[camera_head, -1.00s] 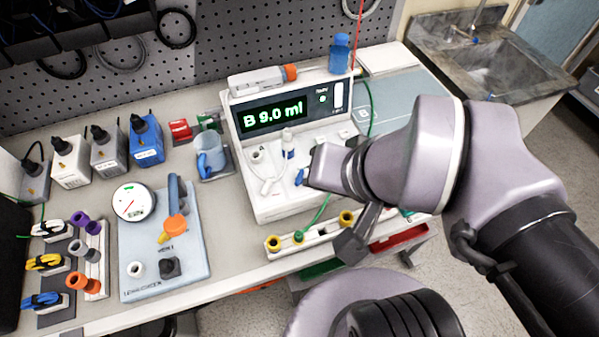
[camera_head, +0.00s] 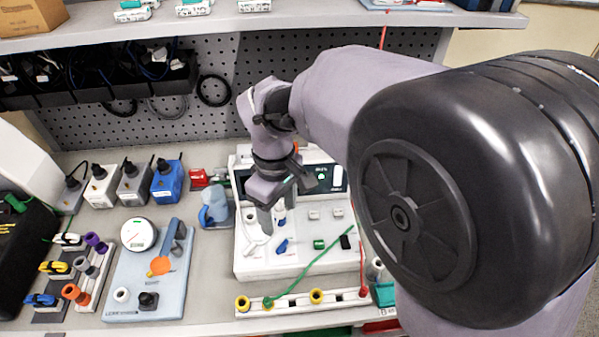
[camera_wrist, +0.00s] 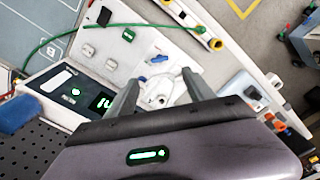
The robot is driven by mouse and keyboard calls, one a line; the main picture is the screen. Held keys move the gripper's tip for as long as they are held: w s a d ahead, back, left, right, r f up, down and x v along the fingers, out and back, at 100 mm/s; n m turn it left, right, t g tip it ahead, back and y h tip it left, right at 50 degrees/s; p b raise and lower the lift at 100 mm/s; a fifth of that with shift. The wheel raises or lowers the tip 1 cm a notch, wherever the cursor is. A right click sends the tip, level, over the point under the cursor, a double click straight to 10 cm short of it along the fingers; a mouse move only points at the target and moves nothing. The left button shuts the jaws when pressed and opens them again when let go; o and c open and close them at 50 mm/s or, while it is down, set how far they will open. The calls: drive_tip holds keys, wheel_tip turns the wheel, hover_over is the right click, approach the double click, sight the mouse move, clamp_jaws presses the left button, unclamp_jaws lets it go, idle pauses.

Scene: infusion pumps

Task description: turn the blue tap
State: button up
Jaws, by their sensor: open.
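The blue tap (camera_head: 282,246) is a small blue lever on the sloping white front of the pump (camera_head: 262,264). In the wrist view the blue tap (camera_wrist: 158,59) shows just beyond my fingertips, apart from them. My gripper (camera_head: 270,218) is over the pump front, above and to the left of the tap in the head view. In the wrist view my gripper (camera_wrist: 160,82) is open, with a white fitting (camera_wrist: 158,97) showing between its fingers. One finger is partly hidden in the head view.
My arm covers part of the pump's display. A green tube (camera_head: 318,264) crosses the pump front to a rail with yellow ports (camera_head: 317,296). A blue jug (camera_head: 214,207) stands left of the pump, and a gauge board (camera_head: 150,270) lies farther left.

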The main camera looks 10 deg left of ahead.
sight(282, 245)
wheel_tip(282, 245, down, 12)
drive_tip(key=b, duration=0.3)
drive_tip(key=shift+f+b, duration=0.2)
drive_tip(key=shift+b, duration=0.2)
clamp_jaws()
drive_tip(key=shift+m, duration=0.3)
drive_tip(key=m, duration=0.4)
drive_tip(key=shift+m, duration=2.7)
